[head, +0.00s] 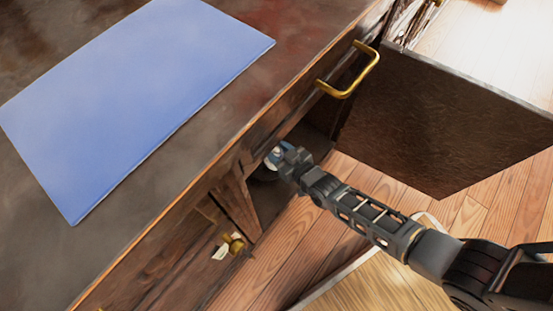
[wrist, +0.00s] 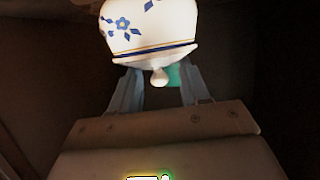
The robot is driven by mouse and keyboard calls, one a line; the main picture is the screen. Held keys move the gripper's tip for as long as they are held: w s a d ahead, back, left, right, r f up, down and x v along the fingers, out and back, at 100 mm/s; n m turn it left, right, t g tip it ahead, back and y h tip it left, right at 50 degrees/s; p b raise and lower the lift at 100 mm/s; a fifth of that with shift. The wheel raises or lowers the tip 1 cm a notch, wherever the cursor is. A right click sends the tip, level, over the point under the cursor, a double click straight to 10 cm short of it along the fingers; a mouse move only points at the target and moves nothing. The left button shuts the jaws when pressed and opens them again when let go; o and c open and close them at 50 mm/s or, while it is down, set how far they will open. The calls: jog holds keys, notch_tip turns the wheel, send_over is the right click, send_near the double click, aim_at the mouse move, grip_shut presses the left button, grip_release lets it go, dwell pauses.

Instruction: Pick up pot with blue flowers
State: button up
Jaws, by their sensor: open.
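The white pot with blue flowers (wrist: 152,25) is at the top middle of the wrist view. It has a gold band, and its round knob points down in the picture. My gripper (wrist: 159,92) is open, with one finger on each side of the knob. The fingertips reach up to the pot's lower edge in the picture; I cannot tell if they touch it. In the head view, my gripper (head: 284,163) reaches into the open cabinet. Only a small white and blue part of the pot (head: 272,156) shows there, beside the gripper; the rest is hidden.
The cabinet door (head: 440,120) stands open to the right of my gripper. A brass drawer handle (head: 352,75) juts out above the opening. The dark cabinet top (head: 235,85) bears a blue flat panel (head: 130,95). The cabinet interior is dark and tight around the gripper.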

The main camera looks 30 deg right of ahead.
jog(key=shift+w, duration=0.25)
jog(key=shift+c, duration=0.2)
grip_shut()
dwell(0.4)
